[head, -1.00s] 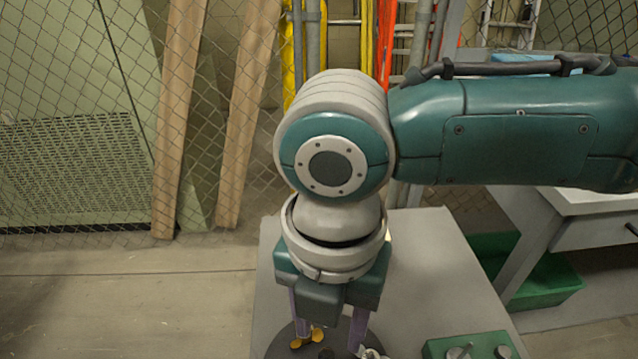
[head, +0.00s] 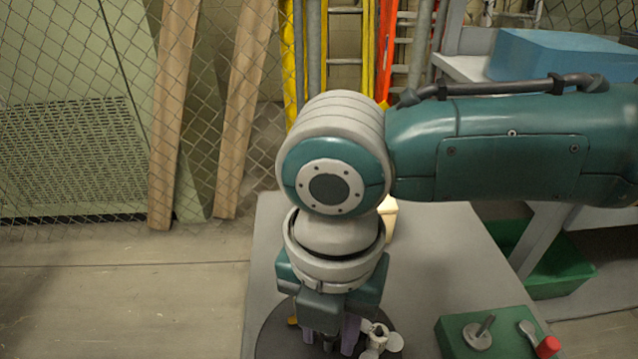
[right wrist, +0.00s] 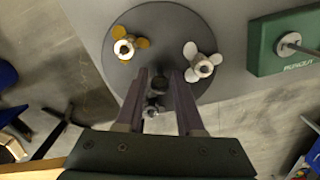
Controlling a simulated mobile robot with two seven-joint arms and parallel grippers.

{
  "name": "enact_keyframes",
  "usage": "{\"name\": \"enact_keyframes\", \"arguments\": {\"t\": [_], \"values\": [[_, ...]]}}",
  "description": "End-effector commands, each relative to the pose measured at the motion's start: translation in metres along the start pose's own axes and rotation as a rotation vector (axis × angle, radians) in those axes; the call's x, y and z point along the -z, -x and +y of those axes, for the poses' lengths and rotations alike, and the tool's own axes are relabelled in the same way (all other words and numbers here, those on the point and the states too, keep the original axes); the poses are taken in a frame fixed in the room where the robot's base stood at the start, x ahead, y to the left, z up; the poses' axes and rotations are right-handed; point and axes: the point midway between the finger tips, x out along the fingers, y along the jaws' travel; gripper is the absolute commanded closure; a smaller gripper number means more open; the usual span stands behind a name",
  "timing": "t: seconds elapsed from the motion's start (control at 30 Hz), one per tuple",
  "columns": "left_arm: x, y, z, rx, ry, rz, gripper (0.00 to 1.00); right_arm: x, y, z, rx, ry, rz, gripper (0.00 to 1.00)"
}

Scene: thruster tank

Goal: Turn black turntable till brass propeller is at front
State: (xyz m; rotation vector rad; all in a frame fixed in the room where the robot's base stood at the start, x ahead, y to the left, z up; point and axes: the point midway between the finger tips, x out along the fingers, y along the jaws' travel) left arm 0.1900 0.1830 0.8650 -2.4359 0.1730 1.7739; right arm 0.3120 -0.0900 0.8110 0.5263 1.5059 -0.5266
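The black turntable (head: 268,340) lies on the grey table under my right gripper; it is the dark disc in the right wrist view (right wrist: 165,20). The brass propeller (right wrist: 128,45) is on the disc at left in the right wrist view; in the head view only a bit of brass (head: 293,321) shows. A silver propeller (right wrist: 198,62) sits at the disc's right, also in the head view (head: 376,340). Another grey part (right wrist: 153,106) is partly hidden between my fingers. My right gripper (right wrist: 160,74) has its fingers apart, on either side of a dark central knob (right wrist: 160,85). My left gripper is out of view.
A green box (head: 480,331) with a metal lever and a red knob stands on the table (head: 440,235) right of the disc. A pale block (head: 388,216) is behind my wrist. A green bin (head: 560,275) is on the floor at right. A chain-link fence stands behind.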

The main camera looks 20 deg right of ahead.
Motion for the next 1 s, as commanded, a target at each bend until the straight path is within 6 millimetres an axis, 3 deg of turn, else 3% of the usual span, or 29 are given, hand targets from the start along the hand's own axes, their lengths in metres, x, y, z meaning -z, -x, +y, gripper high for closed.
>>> {"name": "enact_keyframes", "arguments": {"t": [0.03,0.3,0.57,0.8,1.0], "values": [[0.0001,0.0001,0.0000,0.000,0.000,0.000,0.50,0.0000,0.0001,0.0001,0.000,0.000,0.000,0.70],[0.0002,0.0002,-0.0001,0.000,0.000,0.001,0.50,0.0000,0.0001,0.0000,0.000,0.000,0.000,1.00],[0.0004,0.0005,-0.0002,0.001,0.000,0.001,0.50,-0.0001,0.0003,0.0001,0.000,0.014,0.000,1.00],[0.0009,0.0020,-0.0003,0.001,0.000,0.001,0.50,-0.0005,0.0005,0.0002,0.000,0.278,-0.001,1.00],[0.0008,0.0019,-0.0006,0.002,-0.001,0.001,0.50,-0.0002,0.0002,0.0001,0.000,0.303,0.000,1.00]]}}
